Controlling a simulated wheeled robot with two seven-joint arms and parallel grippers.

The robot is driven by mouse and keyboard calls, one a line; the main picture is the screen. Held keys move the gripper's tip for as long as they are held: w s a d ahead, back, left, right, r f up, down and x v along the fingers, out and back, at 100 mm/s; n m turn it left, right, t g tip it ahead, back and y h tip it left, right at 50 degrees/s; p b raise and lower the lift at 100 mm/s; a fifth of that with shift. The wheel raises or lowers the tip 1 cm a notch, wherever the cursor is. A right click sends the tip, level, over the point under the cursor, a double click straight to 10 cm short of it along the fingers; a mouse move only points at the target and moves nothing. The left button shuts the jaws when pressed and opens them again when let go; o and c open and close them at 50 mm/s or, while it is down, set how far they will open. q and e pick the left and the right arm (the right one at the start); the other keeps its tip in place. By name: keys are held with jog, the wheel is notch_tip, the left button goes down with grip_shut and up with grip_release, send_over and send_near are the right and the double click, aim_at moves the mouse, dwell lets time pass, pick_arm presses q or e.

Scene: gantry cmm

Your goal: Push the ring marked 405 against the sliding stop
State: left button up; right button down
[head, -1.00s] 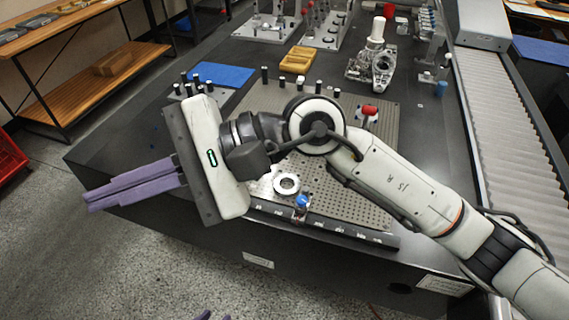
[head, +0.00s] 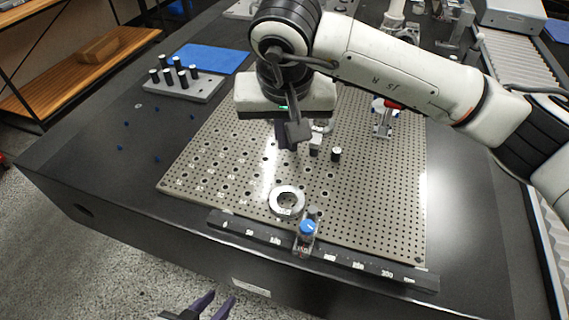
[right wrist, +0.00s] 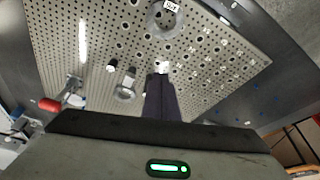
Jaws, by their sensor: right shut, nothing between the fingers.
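A pale metal ring (head: 287,201) lies flat on the perforated plate near its front rail. It bears a small label too small to read surely; the ring also shows at the top of the right wrist view (right wrist: 164,20). The sliding stop (head: 306,240) with a blue knob sits on the scaled rail, just right of and nearer than the ring. My right gripper (head: 287,146) is shut and empty, pointing down over the plate behind the ring, apart from it; its fingers also show in the right wrist view (right wrist: 160,82). My left gripper (head: 214,304) is open at the bottom edge, off the table.
The scaled rail (head: 345,263) runs along the plate's (head: 377,197) front edge. A red-handled clamp (head: 392,104) stands farther right. A block with several pegs (head: 184,84) and a blue mat (head: 208,58) lie at the back left.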

jog(key=x, duration=0.9)
jog(key=shift+s+a+f, duration=0.1)
jog(key=shift+f, duration=0.1)
jog(key=shift+s+f, duration=0.15)
jog(key=shift+s, duration=0.2)
pick_arm(q)
jog(key=shift+a+r, duration=0.1)
pick_arm(e)
jog(key=shift+s, duration=1.55)
